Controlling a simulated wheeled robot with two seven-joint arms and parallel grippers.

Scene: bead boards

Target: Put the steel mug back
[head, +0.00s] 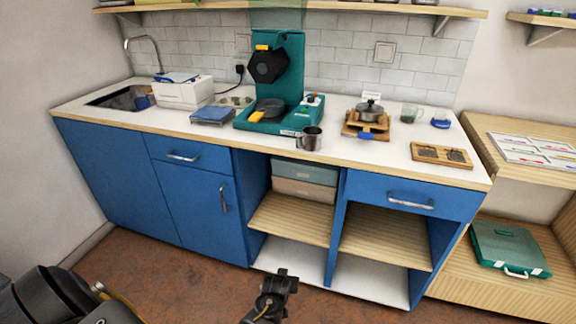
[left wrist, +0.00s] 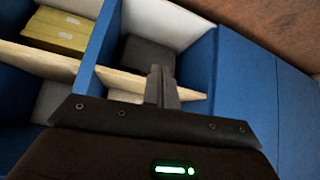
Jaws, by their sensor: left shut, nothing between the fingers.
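The steel mug (head: 311,138) stands upright on the white counter, in front of the right part of the teal machine's base (head: 283,121). It is grey, with its handle toward the left. My left gripper (left wrist: 162,86) is shut and empty in the left wrist view, its fingers close together in front of the cabinet's open shelves. The mug does not show in that view. A dark end part of my arm shows low in the middle of the head view, well below and apart from the mug. My right gripper is not in view.
A wooden stand with a small pot (head: 370,110), a wooden bead board (head: 441,155) and a glass cup (head: 408,115) are on the counter's right. A blue tray (head: 213,115) lies left of the machine. Open shelves (head: 292,218) are below. The counter's front left is clear.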

